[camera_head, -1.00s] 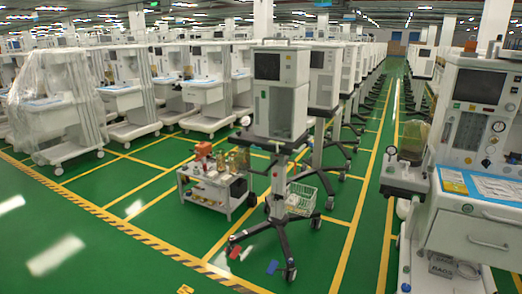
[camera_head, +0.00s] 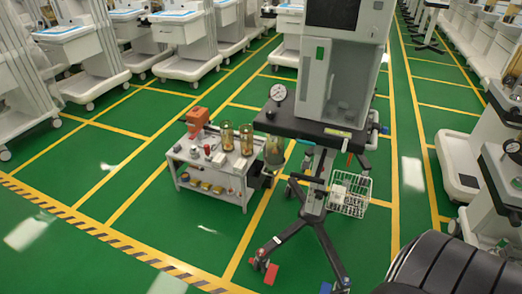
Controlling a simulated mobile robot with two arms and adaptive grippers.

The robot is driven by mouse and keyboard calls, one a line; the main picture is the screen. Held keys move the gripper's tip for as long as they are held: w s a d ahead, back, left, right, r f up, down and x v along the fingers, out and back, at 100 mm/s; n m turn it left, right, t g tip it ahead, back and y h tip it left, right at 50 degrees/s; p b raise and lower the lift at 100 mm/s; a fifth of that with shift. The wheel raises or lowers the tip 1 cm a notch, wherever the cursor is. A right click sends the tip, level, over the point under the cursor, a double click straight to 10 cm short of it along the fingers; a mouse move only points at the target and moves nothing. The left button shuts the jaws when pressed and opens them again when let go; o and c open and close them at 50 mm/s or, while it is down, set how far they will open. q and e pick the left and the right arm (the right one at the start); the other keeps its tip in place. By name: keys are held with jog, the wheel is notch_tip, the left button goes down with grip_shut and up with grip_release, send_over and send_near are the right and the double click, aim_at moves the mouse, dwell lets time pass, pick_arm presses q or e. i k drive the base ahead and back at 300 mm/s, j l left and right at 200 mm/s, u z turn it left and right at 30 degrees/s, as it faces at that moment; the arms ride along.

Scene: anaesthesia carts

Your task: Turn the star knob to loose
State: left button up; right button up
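A grey and white anaesthesia machine (camera_head: 345,70) stands on a dark shelf (camera_head: 300,128) carried by a wheeled pole stand (camera_head: 318,185). Small dark fittings show on the pole below the shelf, with a dark bar (camera_head: 308,179) across it. I cannot make out for certain which part is the star knob, or how it is turned. Neither of my grippers shows in the head view. A dark, ribbed, rounded shape at the bottom right looks like part of my own arm, but no fingertips are visible.
A low white trolley (camera_head: 213,163) with amber glass cylinders and an orange item stands left of the stand. A white wire basket (camera_head: 350,192) hangs at the pole's right. A gauge (camera_head: 278,92) sits by the shelf's left end. Green floor is free in front.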

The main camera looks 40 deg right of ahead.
aim_at(319, 196)
jog(key=i+j, duration=0.1)
jog(key=i, duration=1)
